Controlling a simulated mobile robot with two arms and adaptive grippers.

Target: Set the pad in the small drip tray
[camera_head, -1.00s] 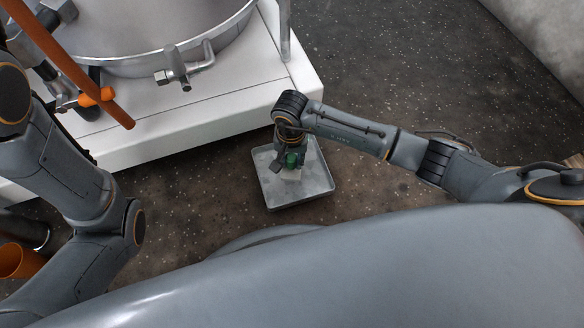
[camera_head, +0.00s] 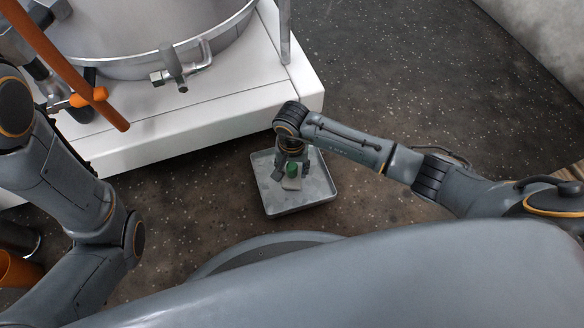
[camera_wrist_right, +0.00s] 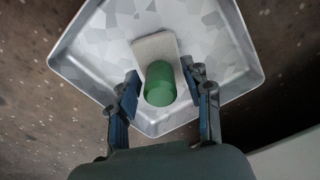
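The small drip tray (camera_head: 318,190) is a shallow grey metal tray on the floor in front of the white platform. The pad (camera_head: 291,184) is a small pale block with a green cylindrical grip (camera_head: 293,170) on top. It is inside the tray's rim, and in the right wrist view the pad (camera_wrist_right: 156,45) appears to rest on the tray floor (camera_wrist_right: 90,45). My right gripper (camera_wrist_right: 160,75) is over the tray, its fingers apart on either side of the green grip with visible gaps. My left arm shows at the left; its gripper is not in view.
A large metal drum (camera_head: 140,30) with a tap (camera_head: 175,68) stands on a white platform (camera_head: 200,120) behind the tray. An orange bar (camera_head: 60,60) crosses the upper left. Speckled floor (camera_head: 410,70) is free to the right.

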